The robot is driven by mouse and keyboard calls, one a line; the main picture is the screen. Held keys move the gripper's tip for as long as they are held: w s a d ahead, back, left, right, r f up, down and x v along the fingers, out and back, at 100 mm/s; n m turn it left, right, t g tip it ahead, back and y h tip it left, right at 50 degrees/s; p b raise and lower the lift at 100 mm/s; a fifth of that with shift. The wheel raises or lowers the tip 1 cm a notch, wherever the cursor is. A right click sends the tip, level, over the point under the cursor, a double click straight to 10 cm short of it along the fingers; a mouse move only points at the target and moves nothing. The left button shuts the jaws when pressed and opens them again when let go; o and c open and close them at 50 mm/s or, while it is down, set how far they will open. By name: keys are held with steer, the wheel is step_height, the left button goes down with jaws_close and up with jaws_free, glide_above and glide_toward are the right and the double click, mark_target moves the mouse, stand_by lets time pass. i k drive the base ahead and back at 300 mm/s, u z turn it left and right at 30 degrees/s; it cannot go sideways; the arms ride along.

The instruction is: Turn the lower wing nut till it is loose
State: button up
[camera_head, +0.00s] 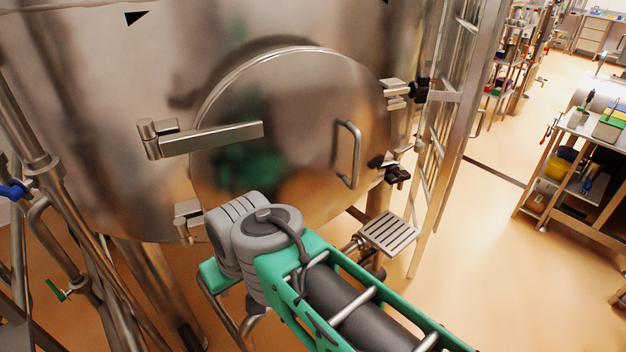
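The round steel hatch door (300,110) is closed against the hopper's curved wall. The lower wing nut (397,174) is black and sits at the door's lower right edge, on a small swing bolt, with nothing touching it. The upper wing nut (422,90) is also black and sits at the door's upper right edge by a steel clamp bracket (395,92). Whether either nut is tight cannot be seen. My green and grey arm reaches in from the lower right, left of and below the lower wing nut. My gripper is not visible.
A bar handle (348,155) stands out from the door, left of the lower wing nut. A hinge arm (205,138) crosses the door's left side. A slotted step plate (388,232) lies below the nut; a steel ladder (440,130) stands right. Open floor (490,220) lies beyond.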

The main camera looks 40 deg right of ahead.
mark_target(393, 175)
steer(key=u, duration=1.65)
steer(key=k, duration=0.6)
steer(key=z, duration=1.65)
